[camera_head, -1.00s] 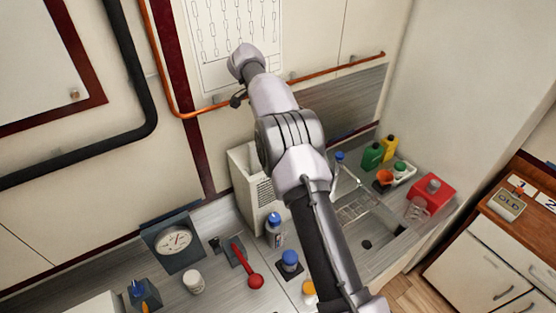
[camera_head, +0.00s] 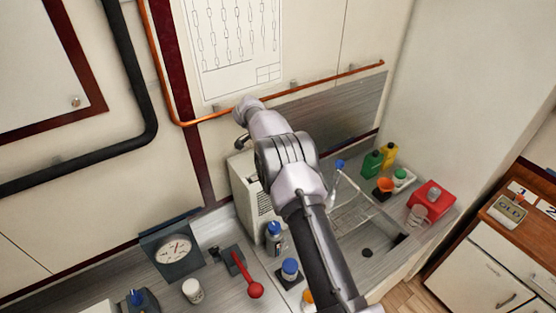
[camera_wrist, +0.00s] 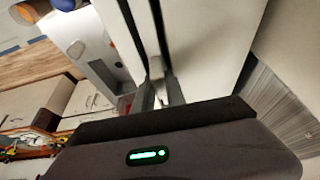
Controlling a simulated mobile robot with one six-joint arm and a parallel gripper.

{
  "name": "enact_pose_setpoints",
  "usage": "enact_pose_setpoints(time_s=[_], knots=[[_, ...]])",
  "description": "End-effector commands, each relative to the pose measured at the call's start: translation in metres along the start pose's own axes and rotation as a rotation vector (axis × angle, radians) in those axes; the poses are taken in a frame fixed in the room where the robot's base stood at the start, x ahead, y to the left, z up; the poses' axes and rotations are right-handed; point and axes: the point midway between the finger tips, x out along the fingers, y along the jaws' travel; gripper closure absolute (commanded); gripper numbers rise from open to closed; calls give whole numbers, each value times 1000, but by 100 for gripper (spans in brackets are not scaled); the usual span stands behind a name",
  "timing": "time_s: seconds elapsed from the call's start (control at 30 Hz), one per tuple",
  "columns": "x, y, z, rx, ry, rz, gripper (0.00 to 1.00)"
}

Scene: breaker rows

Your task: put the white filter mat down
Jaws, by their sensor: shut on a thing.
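My gripper (camera_wrist: 158,92) shows in the wrist view, its fingers shut on a narrow pale piece (camera_wrist: 158,68) at their tips. I take this piece for the white filter mat, but its outline is not clear against the pale surfaces around it. In the head view my arm hides the gripper and the mat. The end of the arm is by the wall, above the white louvred housing (camera_head: 243,185). I cannot tell whether the mat touches anything.
A blue-capped bottle (camera_head: 274,235), a blue-capped jar (camera_head: 290,270) and a red-handled lever (camera_head: 245,275) stand on the counter near the housing. A dial gauge (camera_head: 173,248) is at left. The sink (camera_head: 368,252) and several bottles are at right. An orange pipe (camera_head: 330,78) runs along the wall.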

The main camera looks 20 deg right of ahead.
Motion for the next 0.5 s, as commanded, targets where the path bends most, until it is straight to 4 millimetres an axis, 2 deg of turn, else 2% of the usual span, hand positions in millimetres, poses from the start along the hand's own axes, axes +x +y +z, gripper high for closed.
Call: enact_pose_setpoints(time_s=[0.03, 0.13, 0.4, 0.5], knots=[[2, 0, 1, 0, 0, 0, 82], [1, 0, 0, 0, 0, 0, 62], [0, 0, 0, 0, 0, 0, 62], [-7, 0, -2, 0, 0, -1, 62]])
